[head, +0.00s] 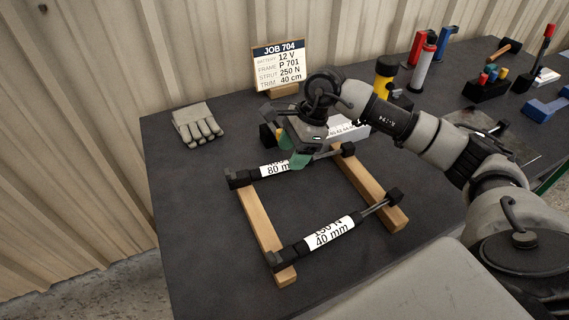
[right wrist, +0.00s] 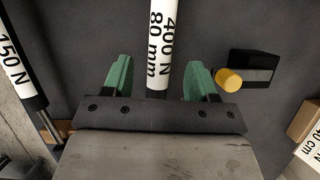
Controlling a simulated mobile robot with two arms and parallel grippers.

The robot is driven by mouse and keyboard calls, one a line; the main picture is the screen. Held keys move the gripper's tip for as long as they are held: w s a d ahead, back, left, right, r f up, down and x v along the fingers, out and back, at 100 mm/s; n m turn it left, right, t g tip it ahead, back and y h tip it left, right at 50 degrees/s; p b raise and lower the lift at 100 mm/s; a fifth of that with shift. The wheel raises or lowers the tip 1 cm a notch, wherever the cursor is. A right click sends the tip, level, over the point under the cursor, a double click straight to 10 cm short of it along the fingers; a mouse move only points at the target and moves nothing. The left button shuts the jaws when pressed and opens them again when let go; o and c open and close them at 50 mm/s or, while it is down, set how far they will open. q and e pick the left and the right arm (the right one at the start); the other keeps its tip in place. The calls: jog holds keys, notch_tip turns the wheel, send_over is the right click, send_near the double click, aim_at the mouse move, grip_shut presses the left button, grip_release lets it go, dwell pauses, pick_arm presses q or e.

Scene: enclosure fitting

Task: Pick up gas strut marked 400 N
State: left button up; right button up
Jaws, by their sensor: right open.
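The gas strut marked 400 N, 80 mm (right wrist: 158,40) is a black cylinder with a white label. In the head view the strut (head: 274,169) lies across the far ends of two wooden bars, its upper label line partly hidden by my right gripper (head: 297,150). In the right wrist view my right gripper (right wrist: 160,80) is open, with one green finger on each side of the strut's line and visible gaps to both. I cannot tell the height between fingers and strut. My left gripper is not in view.
A second strut (head: 329,233), marked 150 N, 40 mm, lies across the near bar ends. A job card (head: 280,67) reading strut 250 N stands behind. A grey glove (head: 198,124) lies at left. Coloured tools and containers stand at right. The dark table's front left is clear.

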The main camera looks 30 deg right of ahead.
aim_at(287, 162)
jog(key=shift+x, duration=1.8)
grip_shut()
